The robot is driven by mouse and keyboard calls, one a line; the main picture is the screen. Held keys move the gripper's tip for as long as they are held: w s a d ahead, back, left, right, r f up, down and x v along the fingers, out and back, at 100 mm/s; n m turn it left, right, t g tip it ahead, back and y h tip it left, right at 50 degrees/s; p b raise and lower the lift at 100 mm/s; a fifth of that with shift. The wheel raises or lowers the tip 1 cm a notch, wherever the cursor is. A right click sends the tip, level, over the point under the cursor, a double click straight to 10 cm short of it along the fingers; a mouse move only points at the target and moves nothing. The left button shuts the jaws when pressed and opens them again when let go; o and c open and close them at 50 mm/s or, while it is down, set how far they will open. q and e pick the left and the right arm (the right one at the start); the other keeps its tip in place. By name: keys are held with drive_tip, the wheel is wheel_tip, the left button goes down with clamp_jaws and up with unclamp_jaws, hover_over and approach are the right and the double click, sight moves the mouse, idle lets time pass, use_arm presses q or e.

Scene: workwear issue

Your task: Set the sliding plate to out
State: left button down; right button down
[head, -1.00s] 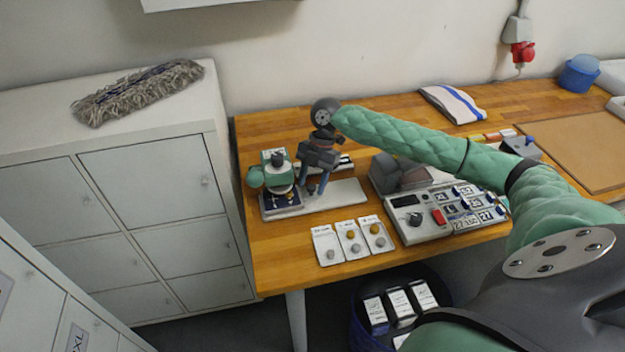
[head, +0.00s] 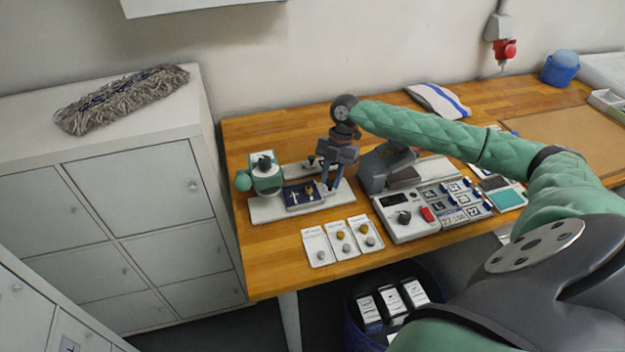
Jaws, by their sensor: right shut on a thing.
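The sliding plate (head: 304,196) is a dark navy plate with light and gold pieces on it. It lies on a pale base (head: 262,212), to the right of a green press (head: 265,177) and mostly clear of it. My right gripper (head: 331,188) points down at the plate's right end and is shut there. It appears to hold the plate's end or handle, but the gripped part is hidden between the fingers. My left gripper is not in view.
Cards with round buttons (head: 343,241) lie in front on the wooden table (head: 278,263). A grey control unit (head: 408,230) with a red switch stands right of the base. My right arm reaches across above the table. A dark bin (head: 433,318) stands below.

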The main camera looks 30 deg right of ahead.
drive_tip(key=d, duration=0.2)
drive_tip(key=s+d, duration=0.1)
drive_tip(key=d, duration=0.1)
drive_tip(key=shift+d, duration=0.1)
drive_tip(key=c, duration=1.2)
unclamp_jaws()
drive_tip(key=shift+d, duration=0.1)
drive_tip(key=shift+s, duration=0.1)
drive_tip(key=shift+r, duration=0.3)
drive_tip(key=shift+w+d+r+b, duration=0.2)
drive_tip(key=shift+d+r+b, duration=0.05)
drive_tip(key=shift+r+b, duration=0.2)
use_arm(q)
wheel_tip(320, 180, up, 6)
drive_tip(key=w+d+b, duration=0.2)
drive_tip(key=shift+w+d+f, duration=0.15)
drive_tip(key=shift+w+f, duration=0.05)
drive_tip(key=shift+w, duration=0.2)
use_arm(e)
drive_tip(key=shift+v, duration=3.1)
drive_tip(key=shift+s, duration=0.1)
